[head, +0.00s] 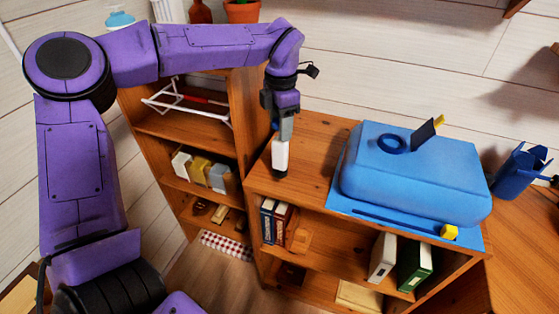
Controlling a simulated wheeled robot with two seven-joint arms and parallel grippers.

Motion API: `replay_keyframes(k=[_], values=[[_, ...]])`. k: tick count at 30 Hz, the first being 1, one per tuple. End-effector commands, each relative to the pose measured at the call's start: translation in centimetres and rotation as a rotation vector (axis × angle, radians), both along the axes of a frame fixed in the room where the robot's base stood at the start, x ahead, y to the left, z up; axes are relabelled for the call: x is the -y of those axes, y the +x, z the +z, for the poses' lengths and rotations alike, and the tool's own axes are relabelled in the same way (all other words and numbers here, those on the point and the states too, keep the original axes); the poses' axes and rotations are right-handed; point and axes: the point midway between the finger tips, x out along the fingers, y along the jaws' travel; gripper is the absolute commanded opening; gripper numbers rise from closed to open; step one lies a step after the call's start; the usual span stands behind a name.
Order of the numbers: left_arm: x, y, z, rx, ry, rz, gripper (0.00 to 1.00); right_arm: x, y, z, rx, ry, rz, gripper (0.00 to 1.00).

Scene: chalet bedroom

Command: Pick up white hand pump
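The white hand pump (280,155) is a short white cylinder with a dark lower end. It is upright at the left front part of the wooden cabinet top, directly under my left gripper (284,132). My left arm arches over from the left, and the gripper points down with its grey fingers at the pump's upper end. The fingers overlap the pump's top, and I cannot tell whether they are closed on it. My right gripper is not in view.
A blue case (415,170) with a blue ring (392,143) on it lies on a blue mat (352,207) to the right. Shelves with books (383,257) are below. A blue holder (517,172) stands far right.

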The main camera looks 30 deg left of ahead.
Motion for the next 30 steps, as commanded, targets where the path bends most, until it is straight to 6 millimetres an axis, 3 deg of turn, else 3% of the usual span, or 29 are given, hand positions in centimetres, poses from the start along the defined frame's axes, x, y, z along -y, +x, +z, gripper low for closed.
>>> replay_keyframes(k=[1,2,11,16,20,30], values=[[0.0,0.0,0.0,0.0,0.0,0.0,0.1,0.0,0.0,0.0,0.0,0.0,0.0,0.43],[0.0,0.0,0.0,0.0,0.0,0.0,0.0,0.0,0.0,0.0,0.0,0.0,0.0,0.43],[0.0,0.0,0.1,0.001,0.0,0.001,0.0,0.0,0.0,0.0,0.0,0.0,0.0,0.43],[0.0,0.1,1.4,0.003,0.002,0.001,0.0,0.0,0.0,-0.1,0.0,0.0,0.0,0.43],[0.0,0.1,3.9,0.005,0.001,0.002,0.0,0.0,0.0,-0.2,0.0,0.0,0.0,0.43],[0.0,0.1,13.2,0.005,0.003,0.003,0.0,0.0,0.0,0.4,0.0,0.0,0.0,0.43]])
